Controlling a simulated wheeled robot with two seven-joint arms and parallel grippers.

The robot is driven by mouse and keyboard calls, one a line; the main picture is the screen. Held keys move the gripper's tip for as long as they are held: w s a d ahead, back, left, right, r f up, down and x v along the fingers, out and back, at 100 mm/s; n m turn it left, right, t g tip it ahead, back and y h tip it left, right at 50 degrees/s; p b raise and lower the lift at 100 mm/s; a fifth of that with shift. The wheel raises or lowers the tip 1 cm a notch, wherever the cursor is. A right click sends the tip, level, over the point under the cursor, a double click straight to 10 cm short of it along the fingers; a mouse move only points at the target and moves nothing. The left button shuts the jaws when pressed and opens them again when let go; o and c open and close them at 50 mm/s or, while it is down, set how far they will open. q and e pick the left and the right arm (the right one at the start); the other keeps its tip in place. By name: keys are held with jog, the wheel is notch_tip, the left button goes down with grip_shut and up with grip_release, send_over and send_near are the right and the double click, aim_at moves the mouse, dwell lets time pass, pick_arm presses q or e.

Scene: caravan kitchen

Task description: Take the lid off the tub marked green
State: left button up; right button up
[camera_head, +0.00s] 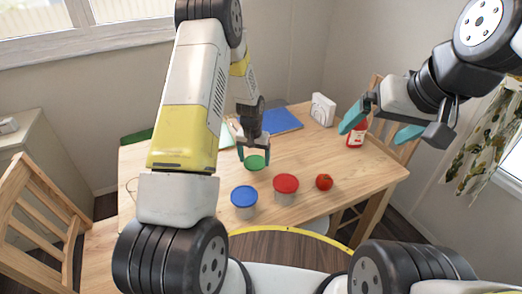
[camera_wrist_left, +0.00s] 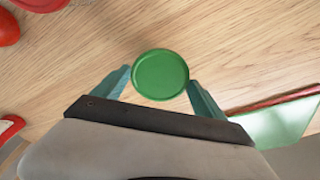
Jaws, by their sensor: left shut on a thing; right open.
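The green lid (camera_head: 254,162) is round and lies between the fingers of my left gripper (camera_head: 253,153). The left wrist view shows the green lid (camera_wrist_left: 160,74) from above, with a teal finger on each side. My left gripper is shut on it. The tub under it is mostly hidden, so I cannot tell whether the lid still sits on it. A tub with a blue lid (camera_head: 244,196) and one with a red lid (camera_head: 286,184) stand nearer me on the table. My right gripper (camera_head: 380,125) is open and empty, raised at the right.
The wooden table (camera_head: 345,172) carries a tomato (camera_head: 324,182), a red-and-white container (camera_head: 357,134), a white box (camera_head: 322,109) and a blue flat item (camera_head: 281,120). A wooden chair (camera_head: 42,232) stands at left. The table's right front is mostly clear.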

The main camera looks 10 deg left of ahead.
pick_arm(q)
jog(key=shift+f, duration=1.75)
jog(key=shift+f, duration=0.1)
jog(key=o, duration=1.5)
jog(key=shift+c, duration=0.2)
notch_tip(320, 180, up, 12)
jog(key=s, duration=0.2)
notch_tip(320, 180, up, 11)
jog(key=t, duration=0.1)
send_over(254, 163)
jog(key=s, duration=0.5)
jog(key=s+r+t+h, duration=0.1)
jog(key=s+r+t, duration=0.1)
jog(key=s+r, duration=0.6)
jog(key=s+r+t+h, duration=0.1)
jog(key=s+r, duration=0.8)
jog(key=s, duration=0.7)
jog(key=shift+s+d+t, duration=0.25)
jog(key=shift+t, duration=0.15)
